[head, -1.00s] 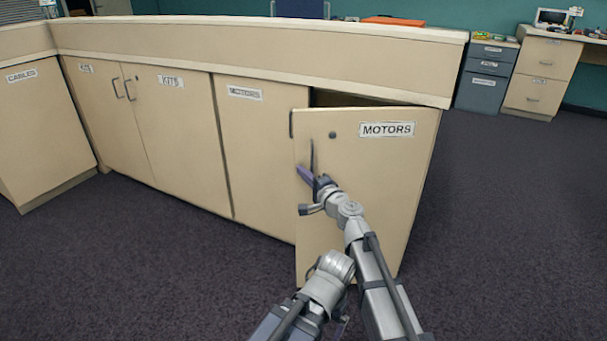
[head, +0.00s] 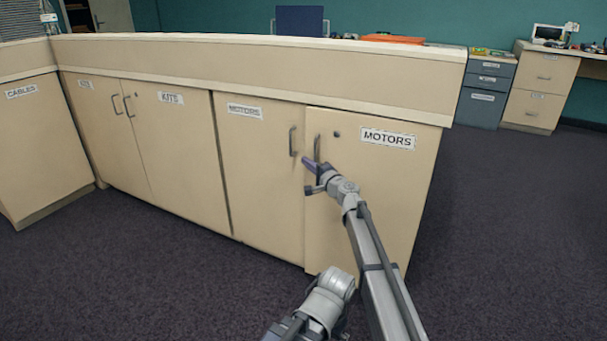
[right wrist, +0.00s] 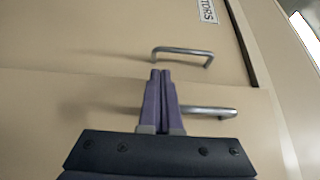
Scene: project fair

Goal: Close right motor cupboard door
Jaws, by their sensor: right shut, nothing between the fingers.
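The right motor cupboard door (head: 375,205), beige with a MOTORS label, stands nearly flush with the cupboard front in the head view. Its left edge seems to stand slightly proud of the neighbouring door, so I cannot tell whether it is fully shut. Its handle (head: 317,147) is upright; in the right wrist view the handle (right wrist: 215,112) is partly hidden behind my fingers. My right gripper (head: 309,164) is shut and empty at the door's handle edge. In the right wrist view its purple fingertips (right wrist: 160,73) lie over the seam between the doors; contact is unclear. My left gripper is out of view.
The left motors door (head: 255,170) is shut, with its handle (head: 293,141) close to my right gripper. The kits doors (head: 180,150) and cables door (head: 40,150) are also shut. A countertop (head: 280,60) overhangs the doors. Dark carpet (head: 510,230) is clear on the right.

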